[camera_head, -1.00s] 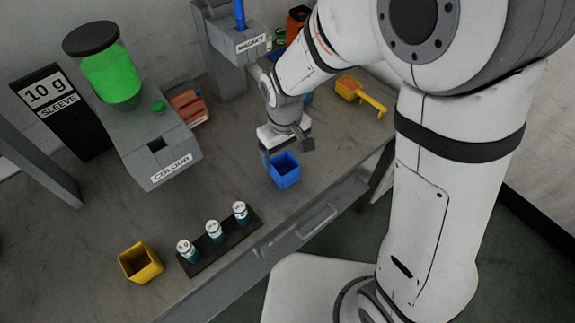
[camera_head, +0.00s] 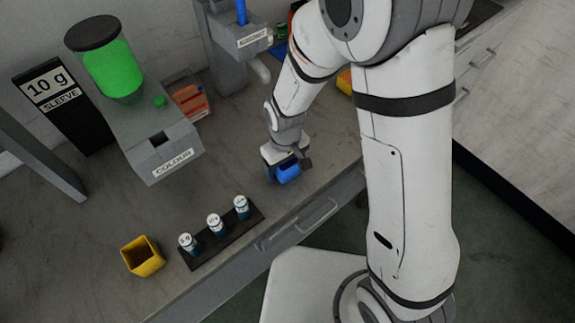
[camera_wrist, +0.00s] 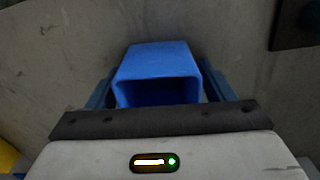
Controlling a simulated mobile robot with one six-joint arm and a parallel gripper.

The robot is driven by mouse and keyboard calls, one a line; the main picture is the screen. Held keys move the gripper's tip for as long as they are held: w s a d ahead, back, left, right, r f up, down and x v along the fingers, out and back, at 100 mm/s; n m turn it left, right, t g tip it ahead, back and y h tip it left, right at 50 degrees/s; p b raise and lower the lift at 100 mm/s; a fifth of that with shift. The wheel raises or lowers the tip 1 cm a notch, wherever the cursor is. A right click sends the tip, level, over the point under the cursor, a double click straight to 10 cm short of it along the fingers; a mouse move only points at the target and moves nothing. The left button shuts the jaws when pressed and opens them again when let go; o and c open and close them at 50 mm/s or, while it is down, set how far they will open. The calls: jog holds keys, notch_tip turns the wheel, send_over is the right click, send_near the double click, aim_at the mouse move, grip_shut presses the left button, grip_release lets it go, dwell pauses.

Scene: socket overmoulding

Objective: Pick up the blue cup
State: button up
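The blue cup (camera_head: 288,173) stands on the table near its front edge, partly hidden by my gripper in the head view. In the wrist view the blue cup (camera_wrist: 158,62) lies between the two dark blue fingers, its open mouth facing the camera. My gripper (camera_wrist: 160,88) has one finger on each side of the cup, with what looks like a narrow gap at each side. In the head view my gripper (camera_head: 284,167) is right at the cup. Contact between fingers and cup cannot be made out.
A black rack (camera_head: 225,243) with several small white-capped vials and a yellow cup (camera_head: 142,257) stand to the front left. A grey colour dispenser (camera_head: 155,140) is behind on the left and a magnet station (camera_head: 228,50) at the back. Another yellow item (camera_head: 345,82) is partly hidden behind my arm.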

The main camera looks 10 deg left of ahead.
jog(key=c, duration=0.9)
notch_tip(320, 180, up, 10)
jog(key=shift+r, duration=0.1)
